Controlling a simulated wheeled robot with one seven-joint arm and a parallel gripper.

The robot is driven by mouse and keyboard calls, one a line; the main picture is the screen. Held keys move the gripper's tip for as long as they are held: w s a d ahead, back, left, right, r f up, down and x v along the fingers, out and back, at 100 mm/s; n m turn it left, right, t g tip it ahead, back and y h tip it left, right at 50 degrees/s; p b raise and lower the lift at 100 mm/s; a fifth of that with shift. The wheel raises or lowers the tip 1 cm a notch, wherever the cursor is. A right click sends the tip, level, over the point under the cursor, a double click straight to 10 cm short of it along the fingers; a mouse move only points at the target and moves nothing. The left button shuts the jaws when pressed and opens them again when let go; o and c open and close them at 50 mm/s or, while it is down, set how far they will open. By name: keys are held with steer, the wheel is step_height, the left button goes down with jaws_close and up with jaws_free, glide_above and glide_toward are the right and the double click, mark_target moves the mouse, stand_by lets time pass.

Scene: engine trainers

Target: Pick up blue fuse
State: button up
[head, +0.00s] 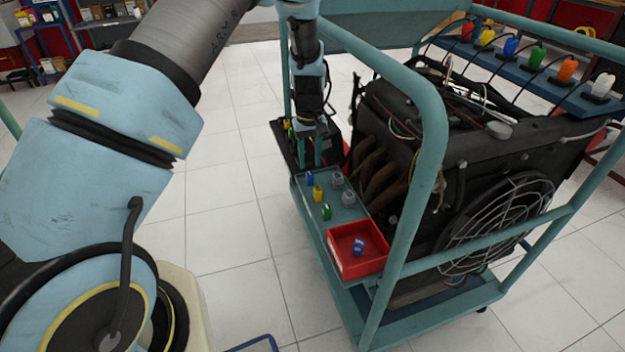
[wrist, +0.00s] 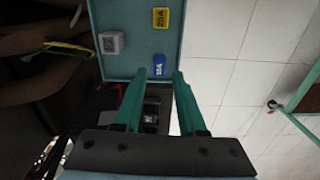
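A blue fuse (head: 309,178) stands at the far end of the teal tray (head: 299,196) on the engine stand. In the wrist view the blue fuse (wrist: 158,66) shows its 15A label, just past my fingertips and in line with the gap between them. My gripper (head: 310,165) is open and empty, its teal fingers (wrist: 159,74) pointing toward the fuse. I cannot tell the exact height gap. A second blue fuse (head: 358,247) lies in the red bin (head: 338,262) at the near end of the tray.
A yellow fuse (head: 318,193), a green fuse (head: 326,211) and two grey ones (head: 348,198) share the tray. A black box (head: 287,150) sits just beyond it. The engine (head: 410,150) and a teal frame post (head: 425,170) stand close on the right; open floor lies left.

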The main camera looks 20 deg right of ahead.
mark_target(310, 173)
steer(key=shift+w+d+f+p, duration=0.1)
steer(key=shift+f+p, duration=0.05)
steer(key=shift+f, duration=0.95)
steer(key=shift+w+a+f+p, duration=0.1)
steer(key=shift+w+f+p, duration=0.1)
steer(key=shift+f, duration=0.85)
steer(key=shift+w+d+f+p, duration=0.1)
steer(key=shift+f+p, duration=0.05)
steer(key=shift+f, duration=0.95)
jaws_close()
